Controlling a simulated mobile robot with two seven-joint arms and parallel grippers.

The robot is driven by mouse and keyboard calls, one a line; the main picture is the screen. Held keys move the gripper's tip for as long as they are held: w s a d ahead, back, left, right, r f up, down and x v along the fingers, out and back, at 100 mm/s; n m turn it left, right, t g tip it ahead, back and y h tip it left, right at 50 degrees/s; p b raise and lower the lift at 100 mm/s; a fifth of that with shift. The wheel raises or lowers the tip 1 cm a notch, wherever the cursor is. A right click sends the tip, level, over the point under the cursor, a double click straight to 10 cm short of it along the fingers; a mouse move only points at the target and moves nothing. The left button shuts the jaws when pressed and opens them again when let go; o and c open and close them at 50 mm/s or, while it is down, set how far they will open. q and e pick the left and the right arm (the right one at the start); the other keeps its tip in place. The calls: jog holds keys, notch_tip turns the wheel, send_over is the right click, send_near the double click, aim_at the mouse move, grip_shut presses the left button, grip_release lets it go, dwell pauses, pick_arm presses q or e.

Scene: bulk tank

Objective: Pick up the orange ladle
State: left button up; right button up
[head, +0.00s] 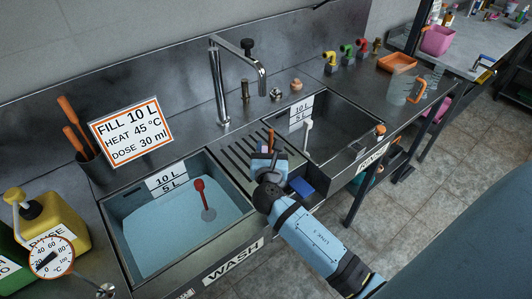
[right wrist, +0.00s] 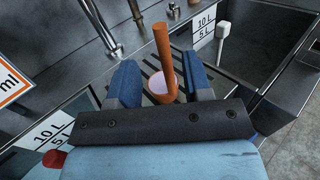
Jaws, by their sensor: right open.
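The orange ladle (right wrist: 162,48) stands on the ribbed drainboard between the two sinks. Its handle rises upright and its round bowl has a pale inside. In the head view only a thin orange piece of it (head: 270,138) shows behind my right gripper (head: 266,160). In the right wrist view my right gripper (right wrist: 163,82) is open, with one blue finger on each side of the ladle. Gaps show between the fingers and the ladle, so it is not clamped. My left gripper is not in view.
The wash sink (head: 125,240) on the left holds blue water and a red-handled tool (head: 199,187). The tall faucet (head: 219,90) stands behind the drainboard (head: 235,150). A second sink (head: 345,118) lies to the right. A dark holder (head: 97,165) contains orange-handled tools.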

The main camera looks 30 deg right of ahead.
aim_at(271, 138)
jog(key=shift+w+d+r, duration=0.15)
jog(key=shift+w+d, duration=0.2)
jog(key=p+x, duration=0.1)
jog(key=x, duration=0.3)
jog(key=shift+d, duration=0.2)
grip_shut()
